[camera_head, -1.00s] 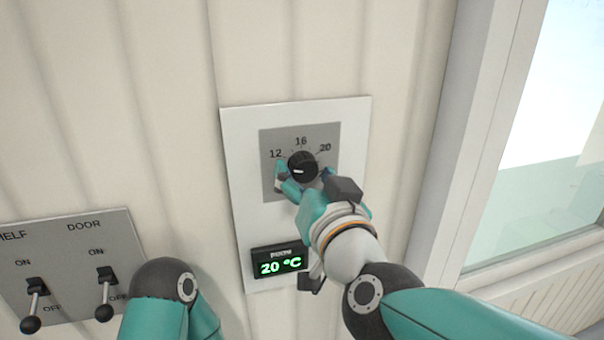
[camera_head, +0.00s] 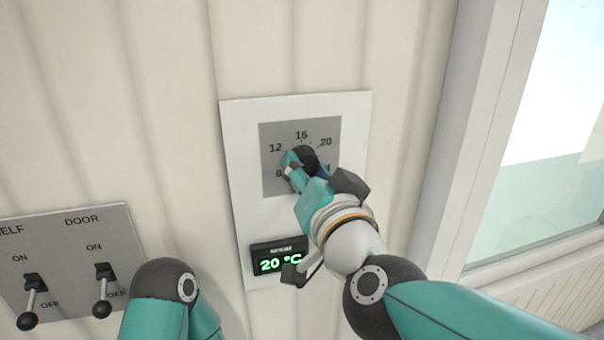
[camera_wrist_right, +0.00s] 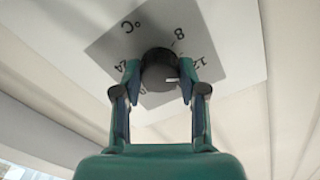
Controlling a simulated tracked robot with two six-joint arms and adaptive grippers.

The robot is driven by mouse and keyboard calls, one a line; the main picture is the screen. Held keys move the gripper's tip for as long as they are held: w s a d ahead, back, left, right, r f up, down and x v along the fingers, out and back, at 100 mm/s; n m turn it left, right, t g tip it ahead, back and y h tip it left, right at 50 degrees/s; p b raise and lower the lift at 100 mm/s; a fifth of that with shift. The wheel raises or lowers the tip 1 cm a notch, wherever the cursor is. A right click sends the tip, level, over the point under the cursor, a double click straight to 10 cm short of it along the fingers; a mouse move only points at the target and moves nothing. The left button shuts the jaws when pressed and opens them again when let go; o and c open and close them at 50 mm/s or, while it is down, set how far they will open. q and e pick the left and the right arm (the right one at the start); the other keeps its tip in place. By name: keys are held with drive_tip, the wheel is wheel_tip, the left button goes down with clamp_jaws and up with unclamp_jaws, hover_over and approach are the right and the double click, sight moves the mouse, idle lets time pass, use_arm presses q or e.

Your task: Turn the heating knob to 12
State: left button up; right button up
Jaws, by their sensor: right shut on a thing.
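The black round heating knob (camera_head: 307,156) sits on a grey dial plate (camera_head: 271,134) with labels including 12, 16 and 20. In the right wrist view the knob (camera_wrist_right: 158,72) shows a small white mark on its right side, lower than the 12 label. My right gripper (camera_head: 303,168) is shut on the knob, one finger on each side, which also shows in the right wrist view. The gripper hides part of the knob and dial in the head view. The display (camera_head: 279,258) below reads 20 °C. My left gripper is out of view.
A grey switch panel (camera_head: 70,238) with SHELF-like and DOOR labels and two levers (camera_head: 102,290) is at the lower left, near my left arm. A window frame (camera_head: 462,150) stands to the right. The ribbed wall above the panel is clear.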

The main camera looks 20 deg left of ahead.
drive_tip(key=o, duration=1.1)
drive_tip(key=shift+o, duration=0.2)
drive_tip(key=shift+s+d, duration=0.1)
drive_tip(key=v, duration=1.1)
drive_tip(key=shift+s+d, duration=0.25)
drive_tip(key=shift+s, duration=0.05)
drive_tip(key=shift+f, duration=0.1)
